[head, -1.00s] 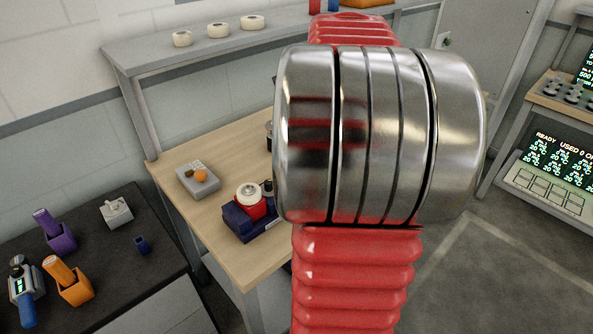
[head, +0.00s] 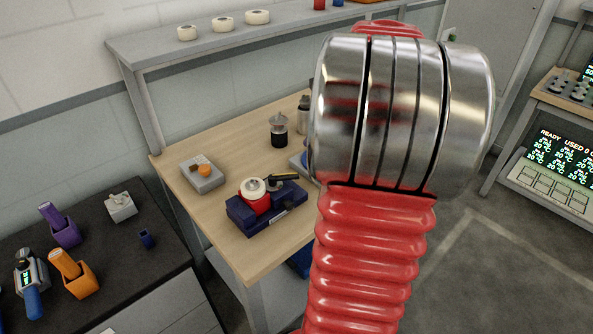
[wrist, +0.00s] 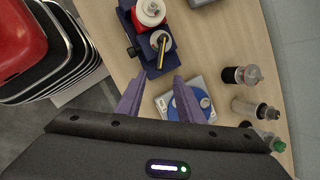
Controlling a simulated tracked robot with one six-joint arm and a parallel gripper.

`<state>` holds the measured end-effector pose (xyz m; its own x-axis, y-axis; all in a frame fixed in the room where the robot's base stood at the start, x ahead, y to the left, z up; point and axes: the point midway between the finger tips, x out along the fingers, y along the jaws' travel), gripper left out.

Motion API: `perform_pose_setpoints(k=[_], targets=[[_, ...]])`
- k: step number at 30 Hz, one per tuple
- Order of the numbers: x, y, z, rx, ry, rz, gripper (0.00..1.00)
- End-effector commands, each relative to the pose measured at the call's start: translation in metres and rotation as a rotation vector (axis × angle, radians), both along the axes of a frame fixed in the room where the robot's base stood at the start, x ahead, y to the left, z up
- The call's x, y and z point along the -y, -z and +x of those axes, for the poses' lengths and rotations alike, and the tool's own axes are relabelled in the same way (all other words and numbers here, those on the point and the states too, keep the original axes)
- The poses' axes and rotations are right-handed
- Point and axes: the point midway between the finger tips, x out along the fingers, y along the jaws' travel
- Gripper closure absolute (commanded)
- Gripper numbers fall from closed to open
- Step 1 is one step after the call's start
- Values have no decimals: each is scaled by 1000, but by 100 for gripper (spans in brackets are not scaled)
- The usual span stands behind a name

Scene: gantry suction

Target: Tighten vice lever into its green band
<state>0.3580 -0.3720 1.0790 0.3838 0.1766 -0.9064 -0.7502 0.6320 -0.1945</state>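The vice (head: 240,217) has a dark blue base and a red part topped by a white round piece, and stands on the wooden bench. Its lever (head: 284,178), dark with a yellowish stripe, points right in the head view. The wrist view shows the vice (wrist: 150,73) at the top, with the lever (wrist: 161,53) just beyond my fingertips. My gripper (wrist: 160,78) is open, with its two purple fingers apart and nothing seen between them. The lever looks apart from the fingers. I cannot make out a green band. My arm hides the gripper in the head view.
A blue disc on a pale plate (wrist: 164,105) lies beneath the right finger in the wrist view. Several bottles (wrist: 242,75) stand to its right.

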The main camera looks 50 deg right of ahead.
Motion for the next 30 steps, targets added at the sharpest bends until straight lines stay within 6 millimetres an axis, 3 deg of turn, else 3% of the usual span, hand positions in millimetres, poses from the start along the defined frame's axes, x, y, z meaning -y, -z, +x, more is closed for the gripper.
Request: perform_pose_setpoints(k=[18,30], targets=[[-18,85,37,-1,-3,2,66],[-21,99,43,0,-2,0,66]])
